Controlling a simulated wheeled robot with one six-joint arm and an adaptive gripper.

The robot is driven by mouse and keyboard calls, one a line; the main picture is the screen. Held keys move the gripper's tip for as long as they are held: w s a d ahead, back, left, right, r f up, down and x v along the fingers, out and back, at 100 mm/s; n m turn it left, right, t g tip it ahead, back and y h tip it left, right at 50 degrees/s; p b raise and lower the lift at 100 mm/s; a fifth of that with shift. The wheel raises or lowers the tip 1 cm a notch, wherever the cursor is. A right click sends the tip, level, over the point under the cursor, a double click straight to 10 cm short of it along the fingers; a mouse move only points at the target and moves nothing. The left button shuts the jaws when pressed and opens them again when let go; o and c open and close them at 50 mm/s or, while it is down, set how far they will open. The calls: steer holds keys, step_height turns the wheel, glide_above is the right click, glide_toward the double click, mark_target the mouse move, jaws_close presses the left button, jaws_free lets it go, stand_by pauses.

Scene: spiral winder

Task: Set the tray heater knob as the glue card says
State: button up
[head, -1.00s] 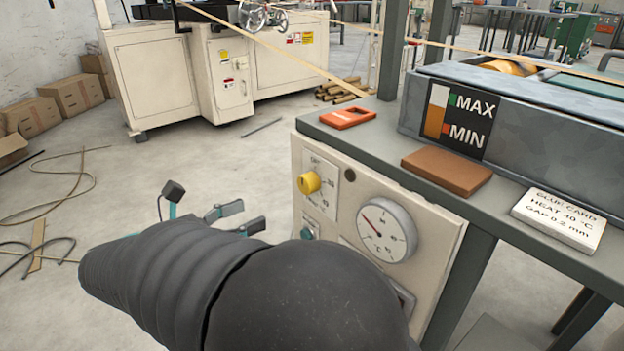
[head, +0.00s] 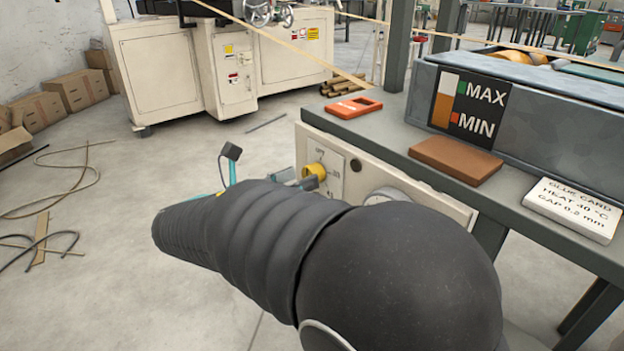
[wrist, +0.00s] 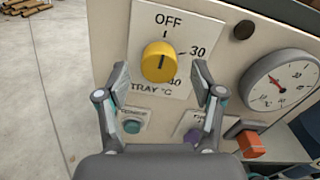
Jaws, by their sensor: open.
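The yellow tray heater knob (wrist: 159,60) sits on a white dial plate marked OFF at the top, 30 at right and 40 at lower right. A dark line runs roughly vertically on its face; I cannot tell which end points. It also shows in the head view (head: 315,170). My gripper (wrist: 160,73) is open, its fingers left and right of the knob with gaps in the picture; contact is not visible. In the head view my gripper (head: 297,180) is by the knob, partly behind my arm. The glue card (head: 575,208) reads HEAT 40 °C, GAP 0.2 mm.
A round gauge (wrist: 280,84) is right of the knob. An orange-red switch (wrist: 250,144) and a teal button (wrist: 132,126) are below.

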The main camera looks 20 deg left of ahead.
mark_target(316, 168)
steer(key=shift+x, duration=1.3)
steer(key=shift+c, duration=0.2)
